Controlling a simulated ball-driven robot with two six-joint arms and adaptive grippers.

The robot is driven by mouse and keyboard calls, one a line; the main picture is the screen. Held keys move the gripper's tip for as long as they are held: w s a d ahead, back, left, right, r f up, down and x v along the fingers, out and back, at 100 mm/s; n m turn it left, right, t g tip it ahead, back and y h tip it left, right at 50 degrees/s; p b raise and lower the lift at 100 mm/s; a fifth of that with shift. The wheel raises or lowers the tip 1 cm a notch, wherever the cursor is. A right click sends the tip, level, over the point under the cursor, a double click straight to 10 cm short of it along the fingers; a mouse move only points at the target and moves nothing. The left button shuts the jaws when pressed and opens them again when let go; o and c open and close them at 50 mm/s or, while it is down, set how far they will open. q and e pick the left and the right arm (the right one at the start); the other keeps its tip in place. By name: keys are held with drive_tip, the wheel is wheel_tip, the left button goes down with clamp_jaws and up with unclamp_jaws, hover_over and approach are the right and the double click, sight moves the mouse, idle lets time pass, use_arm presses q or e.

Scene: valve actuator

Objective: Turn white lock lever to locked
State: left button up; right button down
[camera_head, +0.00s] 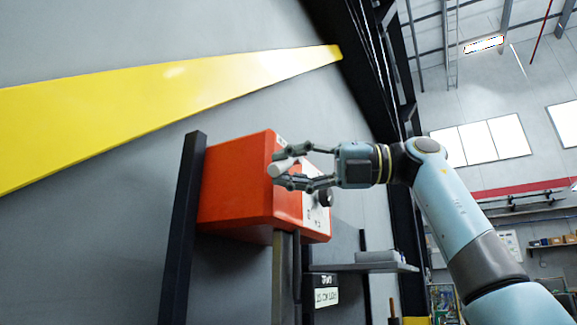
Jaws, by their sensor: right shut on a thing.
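The white lock lever (281,168) shows as a short white cylinder at the front of the orange valve actuator box (235,185). My right gripper (281,166) comes in from the right and is shut on the lever, with one finger above it and one below. The fingers and wrist hide much of the box's light front panel (316,214). A dark round knob (325,197) shows on that panel below the gripper. I cannot read the lock markings from here. My left gripper does not show.
A dark post (182,230) stands left of the box, and a grey post (284,275) stands under it. A grey shelf (375,267) juts out at the lower right. A labelled sign (326,291) hangs below the box. Open room lies to the right, behind my arm.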

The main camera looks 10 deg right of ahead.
drive_tip(key=shift+w+f+n, duration=0.1)
drive_tip(key=shift+f+n, duration=0.05)
drive_tip(key=shift+n, duration=0.15)
drive_tip(key=shift+w+d+f+n+h+b, duration=0.35)
drive_tip(key=shift+n+h, duration=0.2)
drive_tip(key=shift+n, duration=0.3)
drive_tip(key=shift+w+d+f+n+h+b, duration=0.3)
drive_tip(key=shift+w+f+n+h, duration=0.15)
drive_tip(key=shift+n, duration=0.35)
drive_tip(key=shift+w+d+f+n+h+b, duration=0.4)
drive_tip(key=shift+n+h, duration=0.2)
drive_tip(key=shift+n, duration=0.25)
drive_tip(key=c, duration=1.2)
unclamp_jaws()
drive_tip(key=shift+w+t, duration=0.15)
drive_tip(key=shift+t, duration=0.15)
drive_tip(key=shift+r, duration=0.1)
drive_tip(key=v, duration=1.2)
